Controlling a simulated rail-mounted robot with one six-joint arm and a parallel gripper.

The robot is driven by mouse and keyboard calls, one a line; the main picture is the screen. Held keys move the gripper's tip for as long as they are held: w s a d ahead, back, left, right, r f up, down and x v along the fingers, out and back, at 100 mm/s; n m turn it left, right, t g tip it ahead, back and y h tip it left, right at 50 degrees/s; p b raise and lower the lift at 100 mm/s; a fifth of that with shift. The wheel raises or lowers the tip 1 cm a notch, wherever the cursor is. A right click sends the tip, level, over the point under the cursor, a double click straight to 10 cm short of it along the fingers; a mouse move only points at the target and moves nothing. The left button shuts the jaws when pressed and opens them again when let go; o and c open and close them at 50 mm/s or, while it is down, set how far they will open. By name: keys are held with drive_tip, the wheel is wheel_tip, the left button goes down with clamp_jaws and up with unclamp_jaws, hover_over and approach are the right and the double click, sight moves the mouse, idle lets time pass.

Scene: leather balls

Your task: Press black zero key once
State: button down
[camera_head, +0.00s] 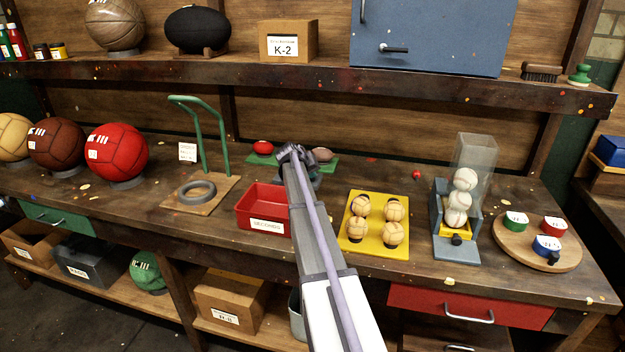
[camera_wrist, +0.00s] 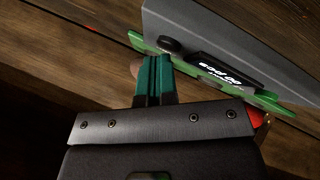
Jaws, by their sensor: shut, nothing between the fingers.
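The black zero key (camera_wrist: 170,45) is a small round knob on the sloped face of a grey scale (camera_wrist: 215,35). It sits beside a black display (camera_wrist: 222,74) with white characters that appear upside down and that I cannot read surely. My gripper (camera_wrist: 154,62) has its green fingers shut and empty, with the tips close to the key in the wrist view. I cannot tell whether they touch it. In the head view my gripper (camera_head: 292,152) and arm cover most of the scale, and the key is hidden.
A red ball (camera_head: 263,147) and a brown ball (camera_head: 322,155) lie on green plates at either side of the scale. A red tray (camera_head: 245,200) stands in front left, a yellow ball tray (camera_head: 370,240) in front right. A shelf (camera_head: 300,75) runs above the bench.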

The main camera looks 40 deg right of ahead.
drive_tip(key=shift+r+p, duration=0.6)
drive_tip(key=shift+r, duration=0.15)
wheel_tip(320, 180, up, 5)
drive_tip(key=p, duration=0.5)
drive_tip(key=shift+r, duration=0.1)
idle(0.3)
